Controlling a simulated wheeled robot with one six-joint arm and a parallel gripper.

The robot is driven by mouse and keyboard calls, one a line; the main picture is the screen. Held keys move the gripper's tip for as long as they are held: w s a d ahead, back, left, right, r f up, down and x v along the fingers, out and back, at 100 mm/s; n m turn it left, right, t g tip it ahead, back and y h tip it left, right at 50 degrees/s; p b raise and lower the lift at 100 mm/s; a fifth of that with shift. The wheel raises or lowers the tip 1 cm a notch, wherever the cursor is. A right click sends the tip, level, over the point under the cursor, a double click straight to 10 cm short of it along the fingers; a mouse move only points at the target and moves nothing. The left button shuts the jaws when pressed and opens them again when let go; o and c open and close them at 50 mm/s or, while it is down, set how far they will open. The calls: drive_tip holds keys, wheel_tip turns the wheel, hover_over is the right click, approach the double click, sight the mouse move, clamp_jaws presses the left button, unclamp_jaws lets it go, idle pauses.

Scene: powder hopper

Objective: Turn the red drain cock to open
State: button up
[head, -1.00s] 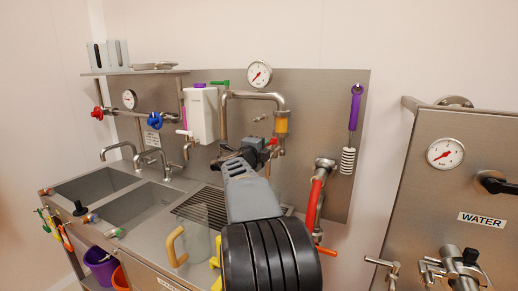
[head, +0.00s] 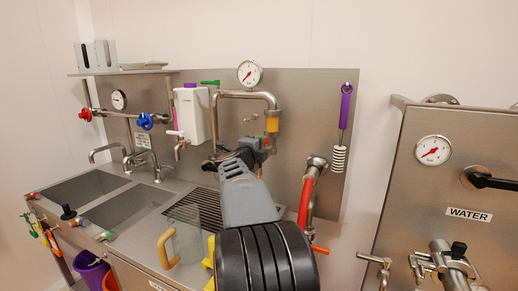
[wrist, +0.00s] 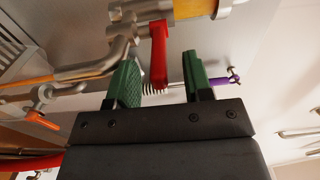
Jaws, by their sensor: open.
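The red drain cock (wrist: 159,55) is a flat red lever below a yellow-banded steel pipe fitting. In the wrist view it stands between the tips of my two green fingers, nearer the left one. In the head view only a small red part of it (head: 266,140) shows, just beyond my gripper (head: 240,155). My gripper also shows in the wrist view (wrist: 162,78); it is open, with a clear gap between the fingers. I cannot tell whether the left finger touches the lever. My arm hides part of the pipe below the cock.
A pressure gauge (head: 250,73) and bent pipe (head: 240,95) sit above the cock. A red hose (head: 305,200) hangs to the right, beside a purple-handled brush (head: 344,120). A clear jug (head: 182,240) stands on the sink's drain side. A steel WATER cabinet (head: 450,180) is farther right.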

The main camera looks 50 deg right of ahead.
drive_tip(key=v, duration=0.9)
idle(0.7)
drive_tip(key=w+a+f+n+t+y, duration=0.45)
drive_tip(key=a+n+y, duration=0.2)
drive_tip(key=n, duration=0.25)
drive_tip(key=w+a+f+n+t+y, duration=0.35)
drive_tip(key=a+f+n+y, duration=0.2)
drive_tip(key=a+n, duration=0.3)
drive_tip(key=s+a+f+n+g+y+p, duration=0.1)
drive_tip(key=s+a+f+n+g+y, duration=0.1)
drive_tip(key=s+a+f+n+g, duration=0.2)
drive_tip(key=s+a+f+n+g+y+p, duration=0.1)
drive_tip(key=s+a+f+n+g+y, duration=0.2)
drive_tip(key=s+a+f+n+g, duration=0.2)
drive_tip(key=shift+s+a+f+n, duration=1.7)
drive_tip(key=shift+s+a+n, duration=1.55)
drive_tip(key=shift+s+a, duration=0.9)
